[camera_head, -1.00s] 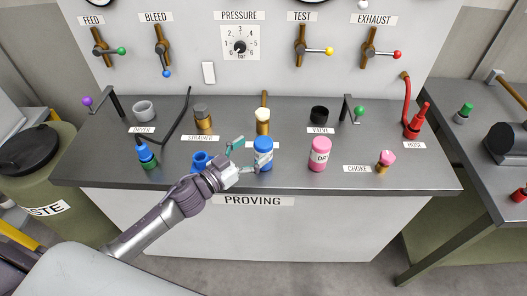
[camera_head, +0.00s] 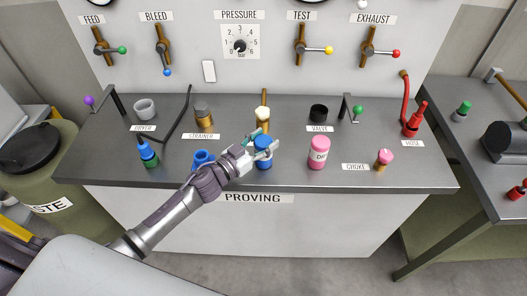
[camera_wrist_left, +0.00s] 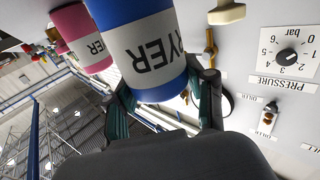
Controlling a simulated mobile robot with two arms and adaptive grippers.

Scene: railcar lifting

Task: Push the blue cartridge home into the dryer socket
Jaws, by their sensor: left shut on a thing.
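The blue cartridge (camera_head: 263,160) stands upright at the front middle of the bench. In the left wrist view the blue cartridge (camera_wrist_left: 133,12) shows a white band reading DRYER, upside down. My left gripper (camera_head: 262,146) is shut on the cartridge, with one finger on each side of it. I cannot tell whether its base touches the bench. The dryer socket (camera_head: 145,108) is a grey open ring at the back left, behind the DRYER label, and looks empty. The cartridge is well to the right of it. My right gripper is not in view.
A blue fitting (camera_head: 202,158), partly behind my left arm, and a green-blue fitting (camera_head: 148,153) stand to the left. A thin dark bent lever (camera_head: 182,115) rises right of the socket. The strainer fitting (camera_head: 203,115) stands behind. A pink cartridge (camera_head: 319,152) stands to the right.

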